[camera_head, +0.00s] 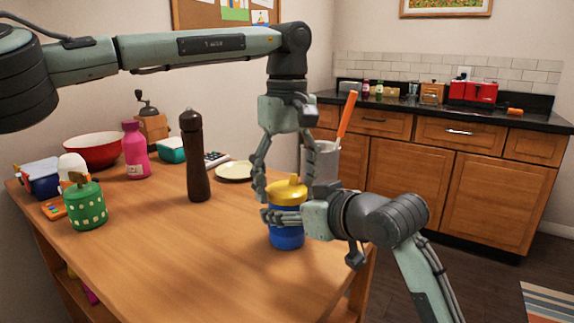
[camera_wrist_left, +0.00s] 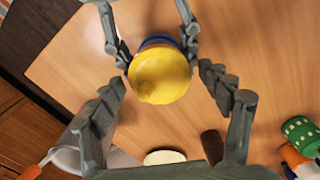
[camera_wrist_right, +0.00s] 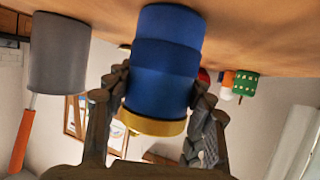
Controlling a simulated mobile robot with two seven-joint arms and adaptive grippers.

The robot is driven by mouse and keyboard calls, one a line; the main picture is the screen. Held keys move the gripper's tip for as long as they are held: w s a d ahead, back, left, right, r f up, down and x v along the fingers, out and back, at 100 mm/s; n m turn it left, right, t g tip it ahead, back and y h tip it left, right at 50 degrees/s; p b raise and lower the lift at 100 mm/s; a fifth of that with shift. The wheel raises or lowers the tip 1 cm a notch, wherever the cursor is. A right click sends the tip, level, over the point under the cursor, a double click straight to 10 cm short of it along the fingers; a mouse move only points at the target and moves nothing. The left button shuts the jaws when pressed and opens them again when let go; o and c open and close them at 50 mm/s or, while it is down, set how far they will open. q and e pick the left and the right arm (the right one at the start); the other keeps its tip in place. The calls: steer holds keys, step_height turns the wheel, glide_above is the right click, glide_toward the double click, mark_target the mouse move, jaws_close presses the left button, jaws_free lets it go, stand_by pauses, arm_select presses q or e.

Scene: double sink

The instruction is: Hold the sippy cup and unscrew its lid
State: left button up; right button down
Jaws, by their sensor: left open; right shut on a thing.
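The sippy cup has a blue body (camera_head: 287,238) and a yellow lid (camera_head: 288,192). It is upright at the right front part of the wooden table. My right gripper (camera_head: 282,217) comes in from the right and is shut on the blue body, which fills the right wrist view (camera_wrist_right: 165,65) between the fingers. My left gripper (camera_head: 284,183) points down from above and is open, its fingers on either side of the lid. In the left wrist view the lid (camera_wrist_left: 160,76) lies between the fingers with gaps visible. The lid sits on the body.
A dark pepper mill (camera_head: 195,160) stands left of the cup. A grey container (camera_head: 322,160) with an orange-handled utensil is just behind my grippers. A plate (camera_head: 234,171), pink bottle (camera_head: 135,150) and green canister (camera_head: 84,205) stand farther off. The table's front middle is clear.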

arm_select(q)
steer(key=shift+f, duration=0.25)
steer(key=c, duration=1.2)
steer(key=n, duration=0.3)
steer(key=o, duration=1.3)
steer(key=shift+c, duration=0.2)
